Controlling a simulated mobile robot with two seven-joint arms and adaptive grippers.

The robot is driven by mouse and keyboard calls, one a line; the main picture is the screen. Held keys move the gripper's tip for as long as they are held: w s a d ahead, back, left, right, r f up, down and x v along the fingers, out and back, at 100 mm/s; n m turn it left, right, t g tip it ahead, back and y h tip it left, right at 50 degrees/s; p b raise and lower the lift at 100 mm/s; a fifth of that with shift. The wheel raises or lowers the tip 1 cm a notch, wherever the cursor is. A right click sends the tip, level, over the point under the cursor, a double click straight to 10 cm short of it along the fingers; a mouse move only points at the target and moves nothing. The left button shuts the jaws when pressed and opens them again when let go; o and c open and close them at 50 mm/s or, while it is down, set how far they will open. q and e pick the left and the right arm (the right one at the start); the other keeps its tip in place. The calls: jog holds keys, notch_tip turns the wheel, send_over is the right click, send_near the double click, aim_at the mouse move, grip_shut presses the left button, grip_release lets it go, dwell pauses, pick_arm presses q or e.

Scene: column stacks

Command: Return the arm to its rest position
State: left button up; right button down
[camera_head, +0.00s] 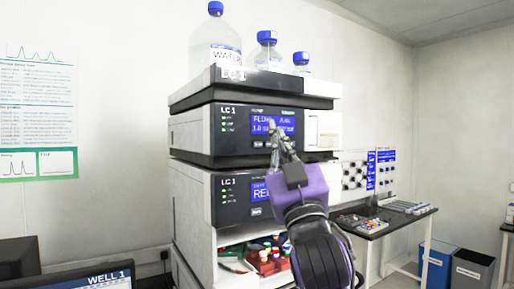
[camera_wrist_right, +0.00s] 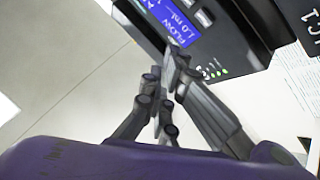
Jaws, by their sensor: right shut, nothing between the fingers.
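My right gripper (camera_head: 275,134) is shut and empty, on my purple and black arm, raised in front of the LC 1 instrument stack (camera_head: 190,135). Its fingertips overlap the lower edge of the blue flow display (camera_head: 262,120) on the middle module. In the right wrist view the closed fingers (camera_wrist_right: 172,72) point at the panel just below the blue display (camera_wrist_right: 178,18) and its grey buttons. I cannot tell whether they touch it. My left gripper is not in view.
Bottles with blue caps (camera_head: 215,42) stand on top of the stack. An open bay below holds coloured vials (camera_head: 265,262). A bench (camera_head: 400,219) stands at the right, with blue and grey bins (camera_head: 437,262) beneath. Monitors (camera_head: 95,277) are at the lower left.

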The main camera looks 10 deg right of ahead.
jog(key=w+d+f+g, duration=0.15)
jog(key=f+g, duration=0.25)
jog(key=f, duration=1.4)
jog(key=w+d+f+g, duration=0.1)
jog(key=w+f+g, duration=0.2)
jog(key=f, duration=1.5)
jog(key=s+f+m+g, duration=0.15)
jog(key=s+f, duration=0.35)
jog(key=f, duration=0.7)
jog(key=s+f+g, duration=0.3)
jog(key=s+f, duration=0.1)
jog(key=f, duration=0.8)
jog(key=s+f+m+g, duration=0.2)
jog(key=s+f+g, duration=0.4)
jog(key=s+f, duration=1.6)
jog(key=s, duration=0.4)
jog(key=shift+s+d+f+h, duration=0.15)
jog(key=shift+s+f+h, duration=0.05)
jog(key=shift+s+h, duration=0.1)
